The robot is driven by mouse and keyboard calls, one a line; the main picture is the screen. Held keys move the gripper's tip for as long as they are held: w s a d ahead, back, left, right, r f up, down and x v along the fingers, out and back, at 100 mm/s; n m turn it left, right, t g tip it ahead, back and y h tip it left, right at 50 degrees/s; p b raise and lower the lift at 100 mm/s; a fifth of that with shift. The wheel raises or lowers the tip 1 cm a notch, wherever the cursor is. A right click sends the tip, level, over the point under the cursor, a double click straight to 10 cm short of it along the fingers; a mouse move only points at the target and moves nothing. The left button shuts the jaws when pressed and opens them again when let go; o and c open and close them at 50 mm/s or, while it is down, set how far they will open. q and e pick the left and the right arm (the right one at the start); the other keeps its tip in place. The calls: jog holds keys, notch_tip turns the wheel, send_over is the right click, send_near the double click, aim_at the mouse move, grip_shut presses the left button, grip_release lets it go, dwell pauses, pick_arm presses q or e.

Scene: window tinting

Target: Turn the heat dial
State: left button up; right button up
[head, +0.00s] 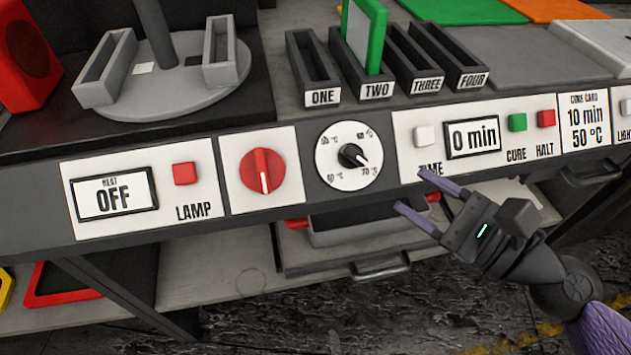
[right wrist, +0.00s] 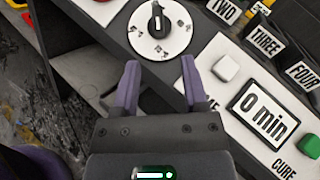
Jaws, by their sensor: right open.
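The heat dial (head: 351,155) is a black pointer knob on a round white plate with temperature marks around it. Its pointer is turned to the lower right, toward the 70 °C mark. It also shows at the top of the right wrist view (right wrist: 157,20). My right gripper (head: 410,190) is open and empty, to the lower right of the dial and apart from it. In the right wrist view its two purple fingers (right wrist: 158,75) point toward the dial's plate. The heat display (head: 113,194) reads OFF. My left gripper is not in view.
A red knob (head: 263,171) sits left of the dial, beside a red LAMP button (head: 185,173). The timer display (head: 473,136) reads 0 min, with a white button (head: 424,136) beside it. Numbered slots stand above; a green-framed piece (head: 375,38) is in slot TWO.

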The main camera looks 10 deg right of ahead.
aim_at(360, 161)
jog(key=p+x, duration=0.1)
jog(key=x, duration=0.2)
jog(key=p+x, duration=0.2)
jog(key=x, duration=0.1)
jog(key=r+p+x, duration=0.1)
jog(key=x, duration=0.2)
jog(key=shift+s+a+p, duration=0.15)
jog(key=shift+a+p, duration=0.05)
jog(key=shift+p, duration=0.15)
jog(key=shift+w+a+f, duration=0.15)
jog(key=shift+w+a, duration=0.2)
jog(key=shift+w, duration=0.05)
jog(key=c, duration=0.5)
jog(key=shift+c, duration=1.2)
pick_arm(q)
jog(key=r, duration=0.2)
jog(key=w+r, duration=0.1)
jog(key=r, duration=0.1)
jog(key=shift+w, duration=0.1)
pick_arm(e)
jog(key=shift+f, duration=0.1)
grip_shut()
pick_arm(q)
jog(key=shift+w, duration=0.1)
pick_arm(e)
jog(key=shift+s+y, duration=0.1)
jog(key=shift+y, duration=0.2)
